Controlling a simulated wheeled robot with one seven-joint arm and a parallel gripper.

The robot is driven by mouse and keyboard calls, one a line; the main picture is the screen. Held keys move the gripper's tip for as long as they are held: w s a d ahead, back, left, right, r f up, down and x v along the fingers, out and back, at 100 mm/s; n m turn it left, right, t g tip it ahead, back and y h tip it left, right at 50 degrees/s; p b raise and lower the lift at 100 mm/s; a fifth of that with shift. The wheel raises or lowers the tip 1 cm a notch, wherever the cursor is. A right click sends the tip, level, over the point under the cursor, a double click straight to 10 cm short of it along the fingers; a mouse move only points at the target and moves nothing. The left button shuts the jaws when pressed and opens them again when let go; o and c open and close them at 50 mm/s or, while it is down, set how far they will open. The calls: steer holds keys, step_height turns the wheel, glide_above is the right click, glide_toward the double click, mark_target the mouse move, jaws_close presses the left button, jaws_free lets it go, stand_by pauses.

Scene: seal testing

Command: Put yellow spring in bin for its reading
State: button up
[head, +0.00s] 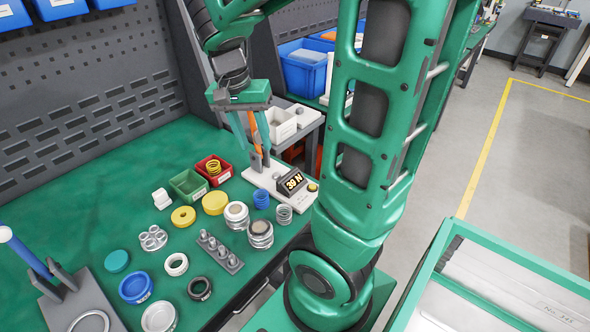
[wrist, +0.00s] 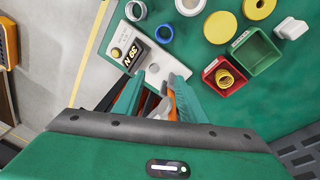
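The yellow spring (head: 213,167) sits inside the red bin (head: 226,174). The wrist view also shows the spring (wrist: 229,77) in the red bin (wrist: 213,70). The tester (head: 255,175) is a pale block, and its display (head: 291,181) reads 39 N; the display (wrist: 134,54) shows in the wrist view too. My gripper (head: 259,150) points down over the tester's far end, right of the red bin. Its fingers (wrist: 158,78) stand apart with no spring between them. An orange part and a grey part show between the fingers; I cannot tell whether they touch.
A green bin (head: 188,187) stands left of the red bin. A blue spring (head: 261,199) and a silver spring (head: 284,214) stand in front of the tester. Yellow discs, rings and several metal parts cover the near mat. The mat's back left is clear.

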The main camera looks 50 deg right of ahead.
steer(key=s+a+f+n+y, duration=0.1)
steer(key=s+n, duration=0.5)
steer(key=s, duration=0.9)
steer(key=shift+s+f+t+y, duration=0.2)
steer(key=shift+t+y, duration=0.1)
steer(key=shift+y, duration=0.4)
